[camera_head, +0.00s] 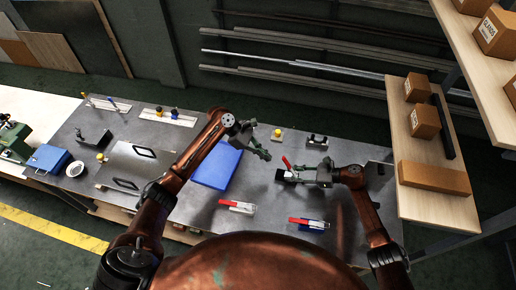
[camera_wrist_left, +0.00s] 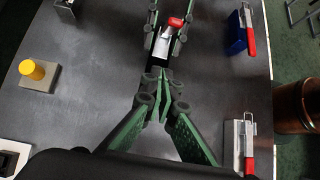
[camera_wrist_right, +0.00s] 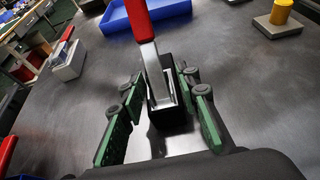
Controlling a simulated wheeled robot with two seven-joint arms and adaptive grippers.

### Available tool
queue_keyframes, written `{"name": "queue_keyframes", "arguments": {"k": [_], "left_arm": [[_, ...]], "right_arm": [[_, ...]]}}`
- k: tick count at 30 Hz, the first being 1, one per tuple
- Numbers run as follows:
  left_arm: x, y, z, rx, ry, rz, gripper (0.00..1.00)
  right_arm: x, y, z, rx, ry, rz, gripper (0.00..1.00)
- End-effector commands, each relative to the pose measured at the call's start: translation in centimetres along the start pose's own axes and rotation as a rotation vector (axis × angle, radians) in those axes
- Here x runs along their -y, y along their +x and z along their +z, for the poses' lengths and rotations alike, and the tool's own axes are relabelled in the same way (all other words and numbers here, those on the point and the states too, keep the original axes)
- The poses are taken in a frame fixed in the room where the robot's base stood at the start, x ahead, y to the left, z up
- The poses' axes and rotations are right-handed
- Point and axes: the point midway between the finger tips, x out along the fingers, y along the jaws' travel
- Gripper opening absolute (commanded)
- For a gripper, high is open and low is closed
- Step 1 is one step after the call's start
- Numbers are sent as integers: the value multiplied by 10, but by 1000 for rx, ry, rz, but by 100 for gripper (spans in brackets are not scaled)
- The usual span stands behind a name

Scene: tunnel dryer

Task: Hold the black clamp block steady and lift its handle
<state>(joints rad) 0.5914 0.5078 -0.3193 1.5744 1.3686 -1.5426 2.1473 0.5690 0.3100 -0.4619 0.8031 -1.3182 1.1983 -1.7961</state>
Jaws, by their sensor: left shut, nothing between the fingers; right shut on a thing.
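The black clamp block (camera_head: 280,174) is on the grey table in front of me, with its red handle (camera_head: 286,161) tilted up. In the right wrist view the black block (camera_wrist_right: 172,118) sits between the fingers of my right gripper (camera_wrist_right: 160,86), which is shut on it. A silver lever joins the block to the red handle (camera_wrist_right: 138,20). My left gripper (camera_head: 266,155) is shut and empty, apart from the block and close by on its far left side. In the left wrist view its closed fingertips (camera_wrist_left: 165,78) point toward the red handle (camera_wrist_left: 175,22).
A blue tray (camera_head: 216,168) lies left of the block. A white clamp with red handle (camera_head: 237,207) and a blue one (camera_head: 308,223) lie nearer me. A yellow button on a grey base (camera_head: 278,135) stands behind. Shelves with cardboard boxes (camera_head: 424,121) are at right.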

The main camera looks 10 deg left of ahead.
Motion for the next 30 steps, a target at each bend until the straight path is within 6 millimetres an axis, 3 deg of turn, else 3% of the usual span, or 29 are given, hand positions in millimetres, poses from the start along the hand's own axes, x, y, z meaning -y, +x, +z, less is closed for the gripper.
{"name": "queue_keyframes", "arguments": {"k": [2, 9, 23, 30], "left_arm": [[1, 16, 1, 1, 1, -1, 0], [0, 20, 33, 0, 2, 1, 0], [0, 22, 40, -2, 1, 0, 0], [0, 25, 64, -106, 4, 0, 0]], "right_arm": [[0, 0, 0, 0, 0, 0, 0], [0, 0, 0, 0, 0, 0, 0], [0, 0, 0, 0, 0, 0, 0], [0, 0, 0, 0, 0, 1, 0]]}}
